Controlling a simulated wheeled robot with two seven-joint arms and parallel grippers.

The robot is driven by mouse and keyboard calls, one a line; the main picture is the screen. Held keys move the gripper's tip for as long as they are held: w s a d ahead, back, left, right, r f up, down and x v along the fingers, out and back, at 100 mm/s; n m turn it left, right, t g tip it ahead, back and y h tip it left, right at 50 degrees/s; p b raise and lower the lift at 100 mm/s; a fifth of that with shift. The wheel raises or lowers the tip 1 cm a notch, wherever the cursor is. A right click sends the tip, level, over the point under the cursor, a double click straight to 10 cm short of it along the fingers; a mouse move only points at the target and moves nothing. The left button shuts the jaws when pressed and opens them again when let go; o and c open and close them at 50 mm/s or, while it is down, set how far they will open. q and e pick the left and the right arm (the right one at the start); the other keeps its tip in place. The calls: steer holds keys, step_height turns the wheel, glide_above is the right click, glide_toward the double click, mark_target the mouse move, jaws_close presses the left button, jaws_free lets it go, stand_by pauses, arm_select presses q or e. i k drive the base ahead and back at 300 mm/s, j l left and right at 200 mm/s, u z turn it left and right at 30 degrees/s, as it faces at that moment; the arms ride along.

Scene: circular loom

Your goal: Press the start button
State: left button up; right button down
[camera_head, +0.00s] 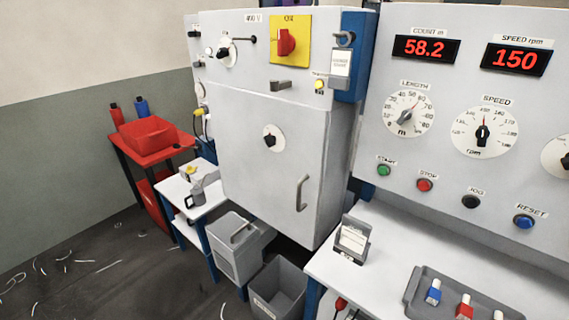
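The start button (383,170) is a round green button on the light grey control panel (385,120), under a label that reads START. It is at the lower left of the panel, below the LENGTH dial (409,114). A red STOP button (424,185) is to its right. The COUNT display (426,47) reads 58.2 and the SPEED display (516,59) reads 150. Neither of my grippers is in view, and nothing covers the green button.
A grey cabinet (245,130) with a red rotary switch (287,42) stands left of the panel. A white table (390,265) below the panel holds a small card stand (352,240) and a grey tray (420,293). Black JOG (471,201) and blue RESET (524,222) buttons are further right.

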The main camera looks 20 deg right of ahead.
mark_target(382, 171)
steer(key=k+u, duration=0.2)
steer(key=u, duration=0.35)
steer(key=k+l, duration=0.1)
steer(key=k, duration=0.8)
